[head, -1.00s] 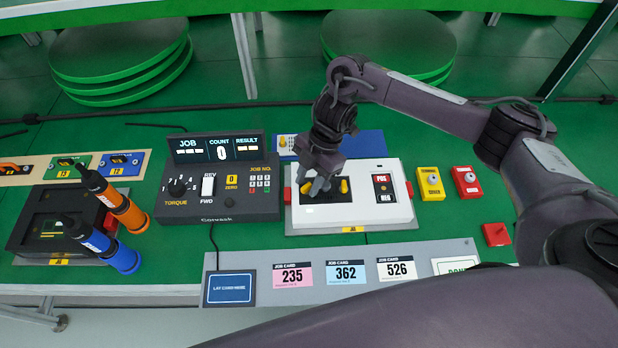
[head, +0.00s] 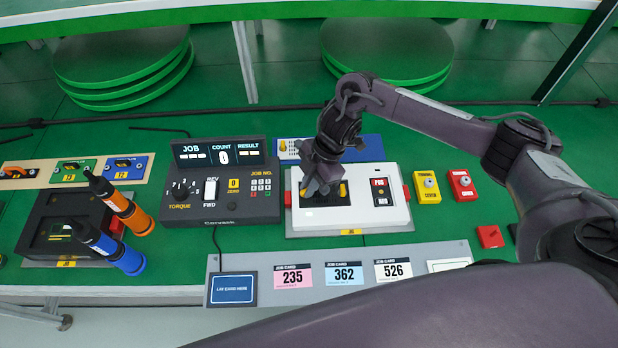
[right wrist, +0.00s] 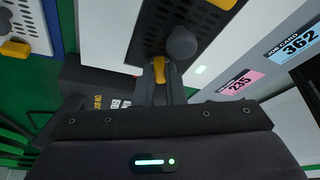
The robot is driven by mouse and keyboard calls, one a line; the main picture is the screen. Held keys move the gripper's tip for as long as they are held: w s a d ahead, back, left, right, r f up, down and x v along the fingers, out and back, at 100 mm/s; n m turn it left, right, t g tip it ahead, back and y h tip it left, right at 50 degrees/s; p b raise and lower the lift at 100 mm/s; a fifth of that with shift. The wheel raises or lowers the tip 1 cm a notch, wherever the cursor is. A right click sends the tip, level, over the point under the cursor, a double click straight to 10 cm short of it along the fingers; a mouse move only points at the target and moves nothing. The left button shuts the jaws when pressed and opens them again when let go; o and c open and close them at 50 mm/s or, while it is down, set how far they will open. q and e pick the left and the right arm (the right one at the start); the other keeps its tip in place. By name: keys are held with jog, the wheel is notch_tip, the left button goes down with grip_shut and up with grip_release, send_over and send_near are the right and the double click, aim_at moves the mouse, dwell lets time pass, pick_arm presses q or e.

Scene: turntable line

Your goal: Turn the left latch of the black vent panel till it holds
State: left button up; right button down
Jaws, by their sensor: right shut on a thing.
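The black vent panel (head: 327,201) lies in the white housing and is partly hidden by my right gripper in the head view. Its perforated surface also shows in the right wrist view (right wrist: 158,22), with a round dark grey knob (right wrist: 181,42) on it. My right gripper (head: 310,191) is over the panel's left end, shut on the yellow left latch (right wrist: 158,70). The fingers cover part of that latch, and I cannot tell its exact angle. The yellow right latch (head: 343,190) stands free at the panel's other end. My left gripper is out of view.
The white housing (head: 385,215) has red clamps at its sides. The Job/Count controller (head: 220,200) stands close on the left. Yellow (head: 427,187) and red (head: 462,185) button boxes are on the right. The card strip (head: 260,262) lies in front.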

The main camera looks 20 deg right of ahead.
jog(key=m+p, duration=0.1)
jog(key=m+t+p, duration=0.1)
jog(key=m+p, duration=0.1)
jog(key=shift+s+r, duration=0.15)
jog(key=shift+r, duration=0.05)
jog(key=shift+f+m+t+p, duration=0.1)
jog(key=shift+m+t+p, duration=0.4)
jog(key=shift+m+p, duration=0.45)
jog(key=c, duration=1.5)
grip_release()
jog(key=shift+f, duration=0.1)
jog(key=b+v, duration=0.1)
jog(key=v, duration=0.7)
jog(key=shift+a, duration=0.1)
jog(key=shift+f, duration=0.1)
